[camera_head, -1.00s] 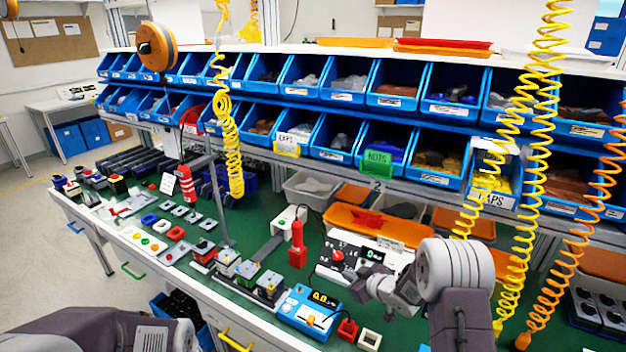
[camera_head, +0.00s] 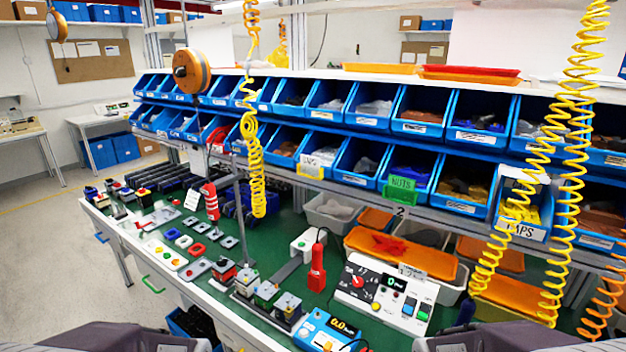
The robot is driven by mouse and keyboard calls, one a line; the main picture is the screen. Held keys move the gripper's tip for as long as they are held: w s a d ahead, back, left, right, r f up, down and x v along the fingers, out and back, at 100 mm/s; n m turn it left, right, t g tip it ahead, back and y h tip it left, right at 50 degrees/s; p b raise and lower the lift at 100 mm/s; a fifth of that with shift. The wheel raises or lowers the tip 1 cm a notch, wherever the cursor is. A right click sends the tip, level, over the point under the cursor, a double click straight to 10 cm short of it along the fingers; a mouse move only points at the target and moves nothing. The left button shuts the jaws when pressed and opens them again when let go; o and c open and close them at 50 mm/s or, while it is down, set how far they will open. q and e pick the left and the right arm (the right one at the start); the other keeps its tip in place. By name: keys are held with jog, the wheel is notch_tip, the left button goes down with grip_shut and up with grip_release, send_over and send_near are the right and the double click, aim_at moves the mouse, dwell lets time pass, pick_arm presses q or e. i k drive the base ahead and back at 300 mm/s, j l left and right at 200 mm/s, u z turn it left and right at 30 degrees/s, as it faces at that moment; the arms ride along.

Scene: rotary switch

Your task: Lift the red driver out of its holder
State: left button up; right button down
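A red upright tool (camera_head: 317,268) stands on the green bench top just left of the white switch panel, with a dark cable at its top. A second red tool (camera_head: 210,201) with pale bands stands farther left near the grey post. I cannot tell for certain which one is the red driver, and no holder is clearly made out at either. The panel (camera_head: 385,290) has a red rotary knob (camera_head: 358,282) and a small display. Only grey parts of my two arms show at the bottom edge. Neither gripper is in view, and both tools stand clear of my arms.
Blue parts bins (camera_head: 420,110) fill two rows behind the bench. Yellow coiled hoses (camera_head: 540,190) hang at the right. A grey post (camera_head: 241,225) rises from the bench. Button boxes (camera_head: 285,308) and a blue meter (camera_head: 325,332) crowd the front edge.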

aim_at(317, 248)
jog(key=i+j+z, duration=0.25)
jog(key=j, duration=0.25)
jog(key=i+j+z, duration=0.25)
jog(key=j, duration=0.3)
jog(key=i+j+z, duration=0.2)
jog(key=j, duration=0.4)
jog(key=j+z, duration=0.25)
jog(key=j, duration=0.3)
jog(key=j+z, duration=0.25)
jog(key=j, duration=0.4)
